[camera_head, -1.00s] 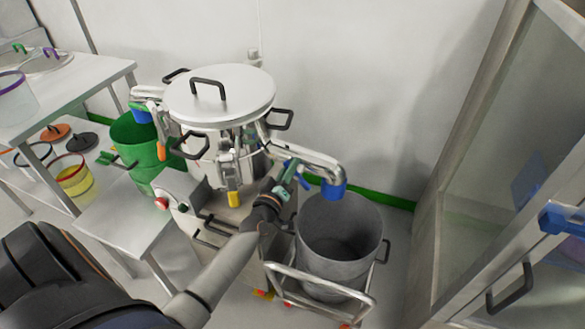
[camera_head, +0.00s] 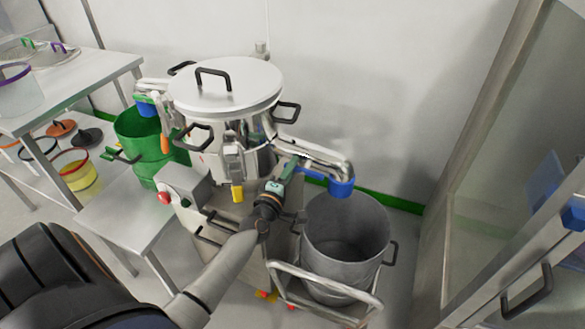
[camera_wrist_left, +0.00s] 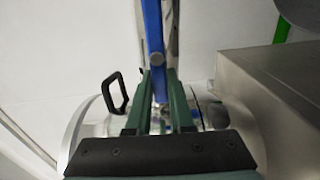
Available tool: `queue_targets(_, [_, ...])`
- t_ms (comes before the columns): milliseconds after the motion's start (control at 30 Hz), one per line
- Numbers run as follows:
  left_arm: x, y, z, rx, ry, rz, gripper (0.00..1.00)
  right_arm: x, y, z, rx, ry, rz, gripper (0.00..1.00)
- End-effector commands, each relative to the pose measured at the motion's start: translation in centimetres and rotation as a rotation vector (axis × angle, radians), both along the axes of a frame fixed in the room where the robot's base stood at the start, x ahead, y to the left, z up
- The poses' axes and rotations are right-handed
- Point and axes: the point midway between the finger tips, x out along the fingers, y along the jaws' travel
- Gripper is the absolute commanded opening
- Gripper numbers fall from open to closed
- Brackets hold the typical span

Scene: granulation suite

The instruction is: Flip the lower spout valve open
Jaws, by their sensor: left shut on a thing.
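The steel vessel (camera_head: 225,90) has a right-hand spout (camera_head: 318,156) that slopes down to a blue end (camera_head: 341,187) over a grey bin. My left gripper (camera_head: 284,170) is at the base of this spout, beside the vessel. In the left wrist view, a long blue lever (camera_wrist_left: 153,35) runs between the green fingers of my left gripper (camera_wrist_left: 158,78), which is shut on it. The gripper hides most of the lever and the valve body in the head view. My right gripper is in neither view.
The grey bin (camera_head: 345,235) sits on a wheeled cart (camera_head: 325,290) under the spout. A green container (camera_head: 140,140) and a steel side table (camera_head: 125,210) stand left. A glass-fronted cabinet (camera_head: 450,215) bounds the right. Black handles (camera_head: 288,112) stick out from the vessel.

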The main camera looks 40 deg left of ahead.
Motion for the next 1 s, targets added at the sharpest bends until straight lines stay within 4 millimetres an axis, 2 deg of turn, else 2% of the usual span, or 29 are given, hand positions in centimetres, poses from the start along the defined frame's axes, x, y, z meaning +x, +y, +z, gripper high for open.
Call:
queue_targets(667, [-0.04, -0.04, -0.32, -0.07, -0.015, 0.0, 0.0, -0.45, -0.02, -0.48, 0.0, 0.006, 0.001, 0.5])
queue_targets(700, [-0.04, -0.04, -0.33, -0.07, -0.015, 0.0, 0.21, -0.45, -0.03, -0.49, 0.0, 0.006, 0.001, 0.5])
queue_targets(933, [-0.02, -0.03, -0.29, -0.067, -0.014, 0.0, 0.47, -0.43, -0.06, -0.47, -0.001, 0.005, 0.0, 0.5])
queue_targets(1000, [-0.02, -0.02, -0.27, -0.065, -0.015, 0.0, 0.5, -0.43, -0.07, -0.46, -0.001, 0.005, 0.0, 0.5])
